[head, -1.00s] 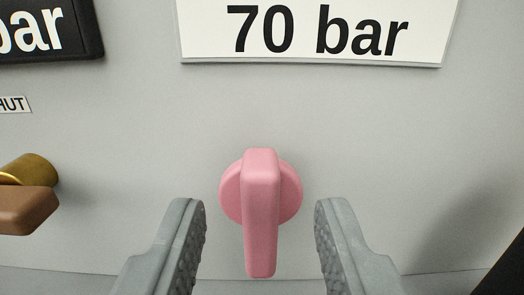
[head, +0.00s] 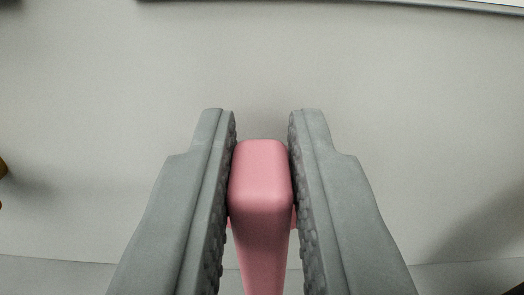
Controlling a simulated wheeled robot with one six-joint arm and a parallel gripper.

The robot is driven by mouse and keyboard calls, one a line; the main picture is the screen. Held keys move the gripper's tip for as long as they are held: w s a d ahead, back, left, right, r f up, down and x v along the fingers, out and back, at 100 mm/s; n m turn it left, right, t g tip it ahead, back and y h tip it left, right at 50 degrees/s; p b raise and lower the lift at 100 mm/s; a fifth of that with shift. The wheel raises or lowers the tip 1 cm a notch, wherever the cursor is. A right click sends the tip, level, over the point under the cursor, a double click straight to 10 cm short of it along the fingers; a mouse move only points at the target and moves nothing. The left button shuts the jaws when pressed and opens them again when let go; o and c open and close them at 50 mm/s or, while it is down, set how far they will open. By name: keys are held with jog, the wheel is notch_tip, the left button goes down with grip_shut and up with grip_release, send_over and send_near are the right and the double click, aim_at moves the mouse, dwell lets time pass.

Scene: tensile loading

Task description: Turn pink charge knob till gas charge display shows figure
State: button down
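The pink charge knob (head: 262,185) is in the middle of the head view, its bar handle pointing at the camera and downward, upright with no visible tilt to either side. My gripper (head: 262,125) has one grey finger on each side of the handle, with both ribbed pads against it. The gripper is shut on the knob. The fingers hide most of the knob's round base. No gas charge display figure can be read in the current view.
The pale grey panel (head: 100,110) around the knob is bare. The lower edge of a plate (head: 400,5) shows along the top. A small piece of a brown and brass part is cut off at the left edge.

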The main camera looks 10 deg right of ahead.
jog(key=shift+a+f, duration=0.1)
jog(key=shift+f, duration=0.4)
jog(key=shift+w+a+f+n, duration=0.1)
jog(key=shift+a+n, duration=0.05)
jog(key=shift+n, duration=0.6)
jog(key=shift+a+f+n, duration=0.1)
jog(key=shift+a+n, duration=0.05)
jog(key=shift+n, duration=0.6)
jog(key=c, duration=1.4)
grip_release()
jog(key=shift+o, duration=0.2)
jog(key=shift+d+r, duration=0.1)
jog(key=shift+r, duration=0.25)
jog(key=v, duration=1.2)
